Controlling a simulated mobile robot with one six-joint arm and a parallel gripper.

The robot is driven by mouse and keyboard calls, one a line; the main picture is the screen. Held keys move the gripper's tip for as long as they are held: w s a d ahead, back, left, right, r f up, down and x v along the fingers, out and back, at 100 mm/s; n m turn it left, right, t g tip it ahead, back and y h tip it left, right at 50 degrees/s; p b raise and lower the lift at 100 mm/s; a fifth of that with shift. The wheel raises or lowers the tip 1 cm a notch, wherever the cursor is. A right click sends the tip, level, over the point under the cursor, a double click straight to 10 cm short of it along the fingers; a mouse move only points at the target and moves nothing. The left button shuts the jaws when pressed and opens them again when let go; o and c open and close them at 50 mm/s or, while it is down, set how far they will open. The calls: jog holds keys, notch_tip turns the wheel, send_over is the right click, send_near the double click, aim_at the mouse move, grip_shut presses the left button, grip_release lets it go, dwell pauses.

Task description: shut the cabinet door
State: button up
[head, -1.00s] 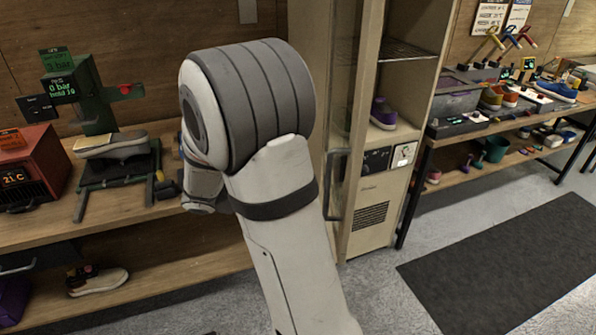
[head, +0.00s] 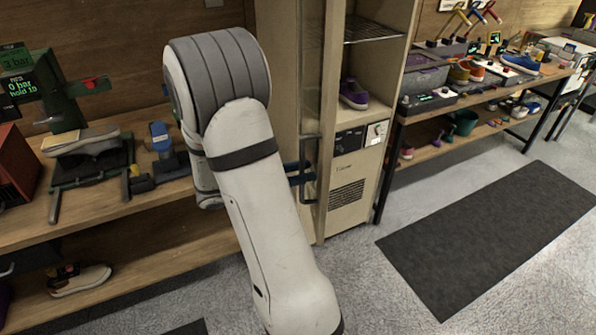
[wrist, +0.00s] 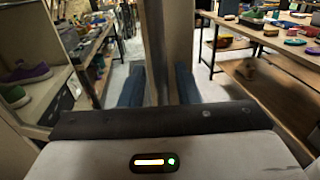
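The beige cabinet (head: 350,195) stands right of my arm in the head view, its shelves exposed. Its clear-paned door (head: 312,80) stands open, seen nearly edge-on, with a dark upright handle (head: 304,170). My gripper (head: 298,172) is beside the handle, its blue fingers partly hidden by my arm and the handle. In the wrist view my gripper (wrist: 158,88) has its fingers apart, one on each side of the upright door edge (wrist: 156,45). I cannot tell whether they touch it. The open cabinet shows at left there.
A purple sneaker (head: 353,94) sits inside the cabinet. A wooden bench (head: 150,205) with a shoe stand (head: 90,165) is at left. A shelf table with shoes (head: 470,85) stands right of the cabinet. A dark mat (head: 490,235) lies on open floor.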

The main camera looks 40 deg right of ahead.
jog(key=shift+c, duration=0.6)
grip_shut()
